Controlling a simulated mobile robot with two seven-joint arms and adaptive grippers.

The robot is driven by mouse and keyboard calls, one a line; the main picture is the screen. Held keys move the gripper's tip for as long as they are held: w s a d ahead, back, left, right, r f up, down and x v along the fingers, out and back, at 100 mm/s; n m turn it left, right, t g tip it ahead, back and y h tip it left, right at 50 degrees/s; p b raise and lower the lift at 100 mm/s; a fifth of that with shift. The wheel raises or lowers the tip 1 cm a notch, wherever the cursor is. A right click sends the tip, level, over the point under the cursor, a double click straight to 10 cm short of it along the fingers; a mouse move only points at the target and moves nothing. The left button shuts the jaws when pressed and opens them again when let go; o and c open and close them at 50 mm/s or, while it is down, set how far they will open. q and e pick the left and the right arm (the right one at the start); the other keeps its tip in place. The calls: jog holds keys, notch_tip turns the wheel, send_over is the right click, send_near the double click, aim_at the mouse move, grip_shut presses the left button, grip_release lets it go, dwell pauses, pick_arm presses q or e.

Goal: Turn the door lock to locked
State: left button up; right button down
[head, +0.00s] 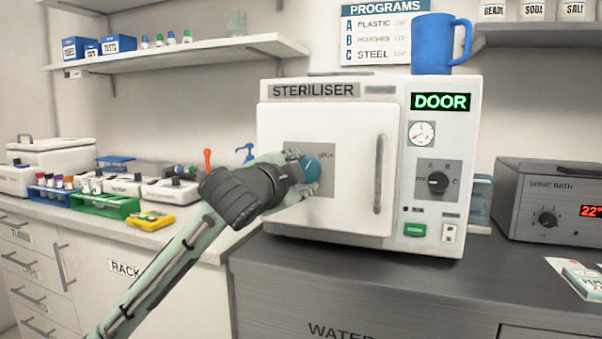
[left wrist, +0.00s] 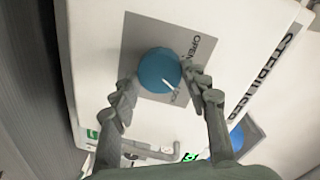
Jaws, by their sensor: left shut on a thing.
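The steriliser (head: 330,120) is a white box on the dark counter, its front door closed. A round blue lock knob (head: 311,168) sits on a grey plate on this door; it also shows in the left wrist view (left wrist: 158,68). In the wrist view, the plate reads "OPEN" at upper right and a partly hidden word at lower right. The knob's white mark points to lower right, toward that word. In the head view, "LOCK" shows beside the knob. My left gripper (head: 294,176) is shut on the knob, one finger on each side (left wrist: 162,92). My right gripper is not in view.
A vertical door handle (head: 379,173) is right of the knob. A blue mug (head: 434,45) stands on top of the steriliser. A lit green "DOOR" sign (head: 440,102), gauge and program dial (head: 438,182) are at right. A sonic bath (head: 550,200) stands further right.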

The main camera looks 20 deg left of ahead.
pick_arm(q)
jog(key=shift+m, duration=1.4)
jog(key=o, duration=1.2)
jog(key=shift+d, duration=0.1)
jog(key=s, duration=0.8)
jog(key=s+r, duration=0.1)
jog(key=s, duration=0.3)
jog(key=shift+a, duration=0.25)
jog(key=shift+w, duration=0.1)
jog(key=w, duration=0.8)
jog(key=w+f, duration=0.1)
jog(key=w, duration=0.2)
jog(key=shift+w+d, duration=0.2)
jog(key=shift+w, duration=0.2)
